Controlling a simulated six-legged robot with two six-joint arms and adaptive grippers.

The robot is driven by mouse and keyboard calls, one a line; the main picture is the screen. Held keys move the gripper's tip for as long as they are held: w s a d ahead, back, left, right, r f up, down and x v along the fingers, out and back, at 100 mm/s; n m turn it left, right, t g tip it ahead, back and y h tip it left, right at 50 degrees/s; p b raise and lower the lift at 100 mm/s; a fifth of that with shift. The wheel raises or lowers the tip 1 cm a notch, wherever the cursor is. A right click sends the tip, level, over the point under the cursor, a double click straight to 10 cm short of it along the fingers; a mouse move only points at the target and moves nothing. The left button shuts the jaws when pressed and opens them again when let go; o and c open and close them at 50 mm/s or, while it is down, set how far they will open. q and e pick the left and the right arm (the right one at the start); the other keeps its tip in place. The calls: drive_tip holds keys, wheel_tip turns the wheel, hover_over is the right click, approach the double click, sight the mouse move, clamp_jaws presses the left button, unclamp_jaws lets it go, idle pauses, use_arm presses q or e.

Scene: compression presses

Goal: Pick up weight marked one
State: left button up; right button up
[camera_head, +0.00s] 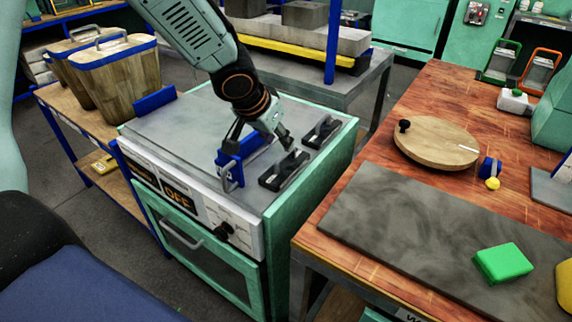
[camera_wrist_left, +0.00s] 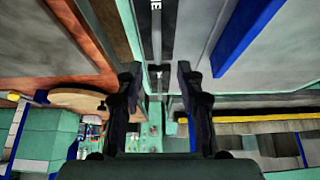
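Two dark bar-shaped pieces lie on the grey top of the green oven-like unit (camera_head: 165,130), a nearer one (camera_head: 283,171) and a farther one (camera_head: 321,132). Which is marked one cannot be read in the head view. My left gripper (camera_head: 256,148) is above this top, left of the dark pieces and by a blue block (camera_head: 236,156). In the left wrist view my left gripper (camera_wrist_left: 157,78) has its fingers apart. A narrow dark strip (camera_wrist_left: 157,35) with white letters, partly cut off, shows beyond the gap. Nothing is clearly held. My right gripper is not in view.
A wooden table (camera_head: 400,115) on the right bears a round board (camera_head: 436,145), a dark mat (camera_head: 400,225) and a green block (camera_head: 503,263). Wooden baskets (camera_head: 112,75) stand on a shelf at left. A grey bench with a blue post (camera_head: 333,40) is behind.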

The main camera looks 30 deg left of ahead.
sight(284, 153)
use_arm(q)
drive_tip(key=shift+w+d+f, duration=0.3)
drive_tip(key=shift+f, duration=0.2)
drive_tip(key=shift+w+d+f, duration=0.25)
drive_tip(key=shift+d+f, duration=0.05)
drive_tip(key=shift+f, duration=0.2)
drive_tip(key=f, duration=0.1)
drive_tip(key=a+f+b, duration=0.1)
drive_tip(key=f, duration=0.1)
drive_tip(key=shift+w+a+f+b, duration=0.15)
drive_tip(key=shift+w+f+b, duration=0.2)
drive_tip(key=shift+w, duration=0.05)
drive_tip(key=shift+w+d+f, duration=0.2)
drive_tip(key=shift+w, duration=0.05)
drive_tip(key=shift+w+d+f, duration=0.15)
drive_tip(key=shift+w+d, duration=0.15)
drive_tip(key=shift+d, duration=0.2)
drive_tip(key=shift+a, duration=0.35)
drive_tip(key=shift+c, duration=0.2)
drive_tip(key=shift+s+a, duration=0.1)
drive_tip(key=shift+a, duration=0.05)
drive_tip(key=shift+c, duration=1.6)
drive_tip(key=shift+d, duration=0.35)
drive_tip(key=shift+c, duration=1.4)
clamp_jaws()
drive_tip(key=shift+a, duration=0.2)
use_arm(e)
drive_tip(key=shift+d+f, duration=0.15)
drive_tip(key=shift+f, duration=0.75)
